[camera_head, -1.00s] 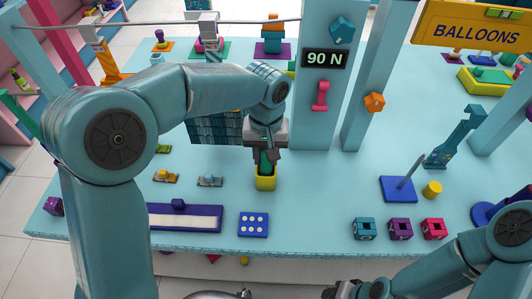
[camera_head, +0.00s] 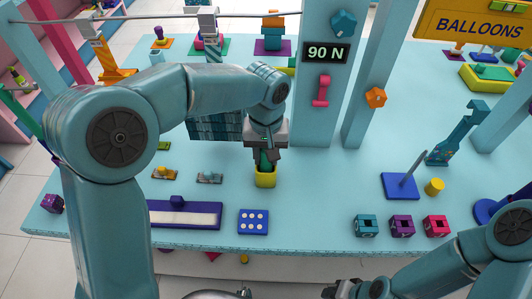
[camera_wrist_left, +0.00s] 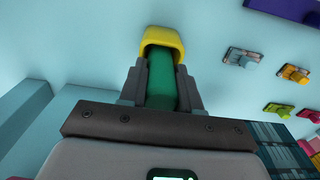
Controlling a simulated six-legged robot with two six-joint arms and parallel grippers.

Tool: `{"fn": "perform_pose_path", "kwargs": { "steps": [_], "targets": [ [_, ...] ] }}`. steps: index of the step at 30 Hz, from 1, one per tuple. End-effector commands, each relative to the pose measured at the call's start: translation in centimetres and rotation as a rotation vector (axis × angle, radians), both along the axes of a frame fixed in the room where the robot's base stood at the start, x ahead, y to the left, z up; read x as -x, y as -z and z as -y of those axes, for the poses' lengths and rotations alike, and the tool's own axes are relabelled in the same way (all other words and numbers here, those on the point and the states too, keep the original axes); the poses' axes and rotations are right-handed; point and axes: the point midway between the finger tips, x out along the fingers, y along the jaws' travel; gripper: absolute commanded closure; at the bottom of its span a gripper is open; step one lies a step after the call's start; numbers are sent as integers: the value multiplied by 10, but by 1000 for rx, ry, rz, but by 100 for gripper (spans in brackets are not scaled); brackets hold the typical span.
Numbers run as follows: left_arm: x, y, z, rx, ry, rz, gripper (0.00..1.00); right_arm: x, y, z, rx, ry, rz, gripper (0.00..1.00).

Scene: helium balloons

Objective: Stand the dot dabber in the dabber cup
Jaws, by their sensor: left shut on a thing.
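The dot dabber (camera_head: 265,158) is a dark green stick, upright between the fingers of my left gripper (camera_head: 265,153), which is shut on it. The dabber cup (camera_head: 265,180) is yellow and stands on the light blue table directly below. The dabber's lower end is inside the cup's opening. In the left wrist view the green dabber (camera_wrist_left: 162,80) runs between the fingers into the yellow cup (camera_wrist_left: 163,40); its tip is hidden by the cup wall. My right gripper (camera_head: 343,290) is at the bottom edge, partly cut off, far from the cup.
A blue dotted card (camera_head: 253,222) and a blue tray with a white strip (camera_head: 185,217) lie in front. Small cubes, one of them purple (camera_head: 402,226), and a blue base with a spike (camera_head: 400,186) stand right. A pillar (camera_head: 317,110) rises behind the cup.

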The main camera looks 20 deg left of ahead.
Motion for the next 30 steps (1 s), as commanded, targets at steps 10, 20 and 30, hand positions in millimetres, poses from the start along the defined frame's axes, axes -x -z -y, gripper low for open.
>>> {"fn": "perform_pose_path", "kwargs": {
  "steps": [10,20,30],
  "targets": [
    [0,2,0,0,0,0,98,0,2,0,0,0,0,57],
    [0,4,0,0,0,0,38,0,3,0,0,0,0,57],
    [0,4,0,0,0,0,0,0,3,0,0,0,0,57]
  ]
}}
